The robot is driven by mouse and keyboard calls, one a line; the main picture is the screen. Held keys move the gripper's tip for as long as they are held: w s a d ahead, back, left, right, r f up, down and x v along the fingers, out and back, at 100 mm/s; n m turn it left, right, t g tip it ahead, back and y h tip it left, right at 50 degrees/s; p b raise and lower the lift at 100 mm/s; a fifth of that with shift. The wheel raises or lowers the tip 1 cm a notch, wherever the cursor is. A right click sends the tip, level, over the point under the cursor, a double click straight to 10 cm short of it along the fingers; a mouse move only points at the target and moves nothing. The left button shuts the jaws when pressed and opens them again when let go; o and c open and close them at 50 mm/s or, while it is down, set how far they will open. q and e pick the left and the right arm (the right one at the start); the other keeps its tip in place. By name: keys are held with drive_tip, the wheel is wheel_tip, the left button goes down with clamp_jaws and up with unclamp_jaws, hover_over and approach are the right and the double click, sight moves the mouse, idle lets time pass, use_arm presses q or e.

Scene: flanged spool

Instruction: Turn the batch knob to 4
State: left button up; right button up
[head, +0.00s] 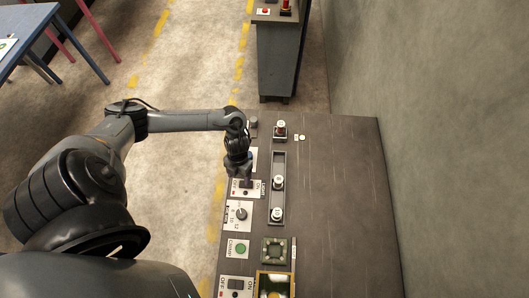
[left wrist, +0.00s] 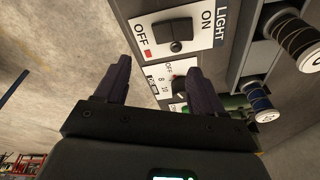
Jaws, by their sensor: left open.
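A dial plate with a dark knob (head: 240,213) and small numbers sits on the bench panel. In the left wrist view a knob (left wrist: 179,83) on a white plate marked 8 and 10 shows beyond my fingers, partly hidden; its exact setting is not readable. My left gripper (head: 243,176) hangs over the light switch plate (head: 247,188), just beyond the dial plate. In the left wrist view my left gripper (left wrist: 159,68) is open, with nothing between its fingers. The light switch (left wrist: 176,41), marked OFF and ON, shows ahead of them. My right gripper is not in view.
Spools stand along a slotted rail (head: 278,198) right of the panel. A green button (head: 240,249), a square socket (head: 274,250), a yellow-edged tray (head: 261,286) and another switch (head: 235,284) lie nearer. The bench top (head: 340,210) at right is clear.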

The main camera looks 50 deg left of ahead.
use_arm(q)
drive_tip(key=shift+t+y, duration=0.7)
drive_tip(key=shift+y, duration=0.1)
drive_tip(key=w+a+r, duration=0.1)
drive_tip(key=w+a, duration=0.1)
drive_tip(key=w+a+r+b, duration=0.1)
drive_tip(key=w+a, duration=0.2)
drive_tip(key=w+a+r+b, duration=0.1)
drive_tip(key=w+a, duration=0.1)
drive_tip(key=a, duration=0.1)
drive_tip(key=shift+w+a, duration=0.1)
drive_tip(key=shift+w, duration=0.15)
drive_tip(key=shift+w+a+r, duration=0.1)
drive_tip(key=shift+w+r, duration=0.1)
drive_tip(key=shift+w, duration=0.15)
drive_tip(key=shift+w+f, duration=0.15)
drive_tip(key=shift+w, duration=0.05)
wheel_tip(320, 180, down, 10)
drive_tip(key=shift+w+f+b, duration=0.1)
drive_tip(key=shift+b, duration=0.2)
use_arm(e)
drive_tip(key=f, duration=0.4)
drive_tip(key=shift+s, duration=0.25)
use_arm(q)
drive_tip(key=shift+c, duration=0.3)
drive_tip(key=c, duration=1)
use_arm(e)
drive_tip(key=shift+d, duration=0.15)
